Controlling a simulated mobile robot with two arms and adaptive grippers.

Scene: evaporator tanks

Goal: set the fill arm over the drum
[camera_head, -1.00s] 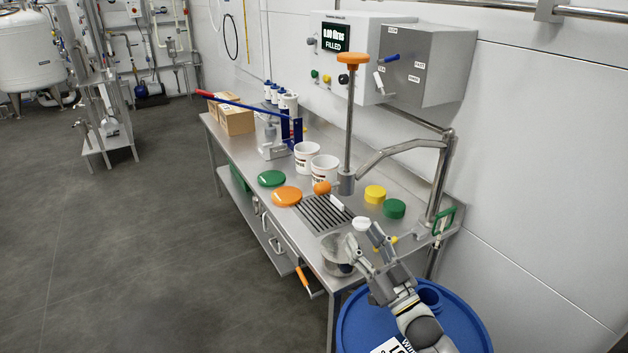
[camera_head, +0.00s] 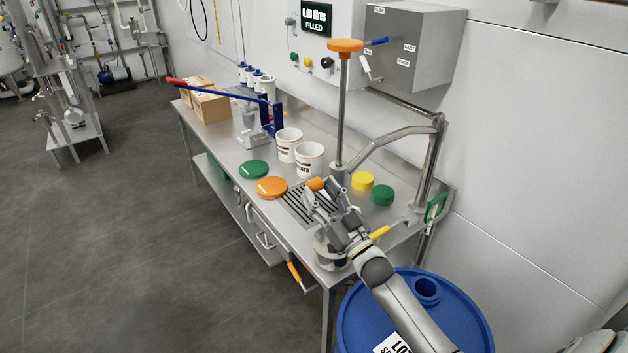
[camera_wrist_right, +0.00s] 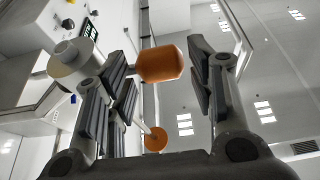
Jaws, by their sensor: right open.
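The fill arm (camera_head: 395,134) is a bent grey pipe on an upright post at the bench's back right. Its vertical rod with an orange top knob stands over the bench's slotted drain, not over the drum. A short orange handle (camera_head: 316,184) sticks out from its lower end; it also shows in the right wrist view (camera_wrist_right: 160,64). My right gripper (camera_head: 322,196) is open at this handle, which lies between its spread fingers in the wrist view. I cannot tell whether they touch. The blue drum (camera_head: 462,312) stands at the bench's near end, partly hidden by my right arm.
White buckets (camera_head: 309,159), an orange lid (camera_head: 271,187), a green lid (camera_head: 253,169) and yellow and green caps (camera_head: 382,195) are on the steel bench. A control box (camera_head: 412,45) hangs on the wall behind. Open floor is on the left.

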